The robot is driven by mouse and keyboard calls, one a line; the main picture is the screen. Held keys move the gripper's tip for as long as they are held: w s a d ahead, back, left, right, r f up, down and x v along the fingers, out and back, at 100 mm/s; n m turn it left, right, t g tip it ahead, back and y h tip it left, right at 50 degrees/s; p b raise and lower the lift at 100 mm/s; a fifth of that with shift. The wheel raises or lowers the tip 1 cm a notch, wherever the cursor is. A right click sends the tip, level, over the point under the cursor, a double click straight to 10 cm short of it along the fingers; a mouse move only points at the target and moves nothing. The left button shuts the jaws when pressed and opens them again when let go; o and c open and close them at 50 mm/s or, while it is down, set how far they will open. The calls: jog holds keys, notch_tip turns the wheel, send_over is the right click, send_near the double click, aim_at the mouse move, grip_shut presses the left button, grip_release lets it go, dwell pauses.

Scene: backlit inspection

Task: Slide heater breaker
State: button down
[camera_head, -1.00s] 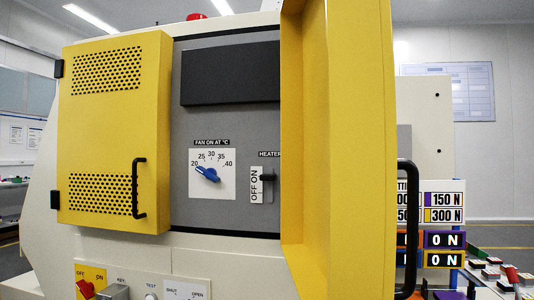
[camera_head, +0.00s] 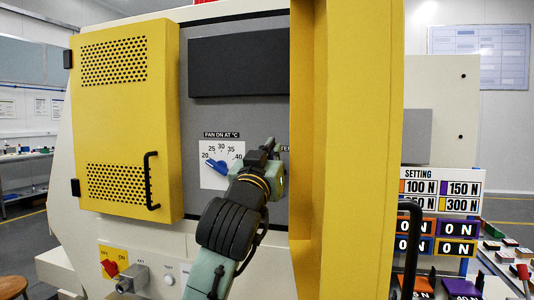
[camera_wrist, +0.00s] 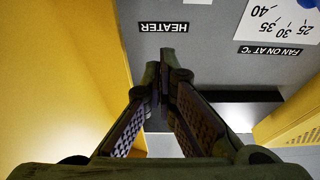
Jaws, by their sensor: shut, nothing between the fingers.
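The heater breaker is mostly hidden in the head view behind my gripper (camera_head: 268,147); only the end of its HEATER label (camera_head: 285,149) shows. In the wrist view the HEATER label (camera_wrist: 163,27) shows upside down on the grey panel (camera_wrist: 215,55), and the white edge of a plate (camera_wrist: 199,2) shows at the top border. The black slider handle and its OFF/ON marks are not visible. My gripper (camera_wrist: 165,72) is shut and empty, with its fingertips near the panel by the label. I cannot tell whether it touches anything.
A yellow open door (camera_head: 345,150) stands close on the right of the gripper. Left is the fan dial (camera_head: 219,167) with a blue knob, then a yellow perforated door (camera_head: 128,120). A black display (camera_head: 240,62) is above. A red switch (camera_head: 109,268) is lower left.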

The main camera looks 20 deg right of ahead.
jog(key=x, duration=0.1)
jog(key=p+x, duration=0.1)
jog(key=x, duration=0.1)
jog(key=shift+w+f, duration=0.1)
jog(key=shift+f, duration=0.15)
notch_tip(320, 180, down, 4)
jog(key=shift+r, duration=0.2)
jog(key=shift+f, duration=0.1)
notch_tip(320, 180, down, 5)
jog(key=b, duration=0.2)
jog(key=shift+r+b, duration=0.2)
jog(key=shift+b, duration=0.15)
